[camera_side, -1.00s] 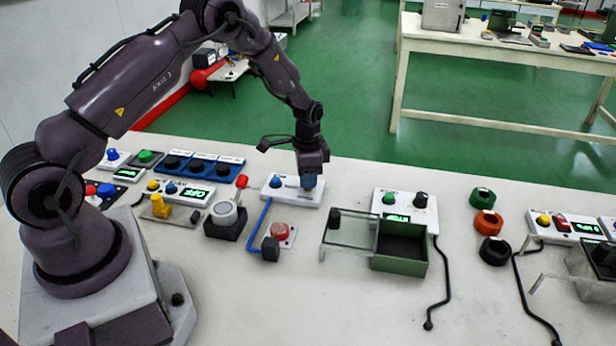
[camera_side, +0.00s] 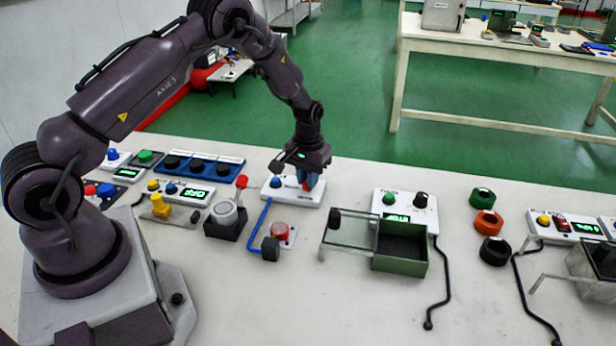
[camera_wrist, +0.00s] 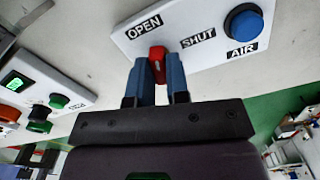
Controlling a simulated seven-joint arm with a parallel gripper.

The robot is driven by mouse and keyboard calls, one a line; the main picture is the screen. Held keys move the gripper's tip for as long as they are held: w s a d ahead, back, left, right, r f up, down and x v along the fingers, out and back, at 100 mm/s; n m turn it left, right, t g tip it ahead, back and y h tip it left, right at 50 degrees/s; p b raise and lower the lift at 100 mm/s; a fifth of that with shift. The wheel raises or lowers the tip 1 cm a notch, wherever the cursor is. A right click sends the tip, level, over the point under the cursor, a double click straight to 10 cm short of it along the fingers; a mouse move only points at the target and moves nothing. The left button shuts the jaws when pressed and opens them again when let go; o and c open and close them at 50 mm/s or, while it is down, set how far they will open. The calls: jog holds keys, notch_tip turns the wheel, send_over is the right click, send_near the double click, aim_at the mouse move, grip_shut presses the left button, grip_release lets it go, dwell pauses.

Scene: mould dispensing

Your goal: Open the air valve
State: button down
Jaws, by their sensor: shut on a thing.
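The air valve panel (camera_side: 268,193) is a white box on the bench in the side view. In the wrist view the panel (camera_wrist: 188,20) carries the labels OPEN, SHUT and AIR and a round blue knob (camera_wrist: 243,24). The red valve handle (camera_wrist: 157,53) is between the two blue fingers of my gripper (camera_wrist: 162,68), which are shut on it. It sits below and between the OPEN and SHUT labels, nearer OPEN. The fingers partly hide it, so its exact angle is unclear. In the side view my gripper (camera_side: 309,186) is low over the panel's right end.
A blue hose (camera_side: 265,215) runs forward from the panel. A red button (camera_side: 280,231) and a dark-based round dial (camera_side: 224,215) stand in front and to the left. A green tray (camera_side: 399,263) and a white control box (camera_side: 405,206) stand to the right.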

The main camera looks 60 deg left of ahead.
jog(key=shift+r+n, duration=0.1)
jog(key=shift+n, duration=1.4)
jog(key=c, duration=1.1)
grip_release()
notch_tip(320, 180, up, 13)
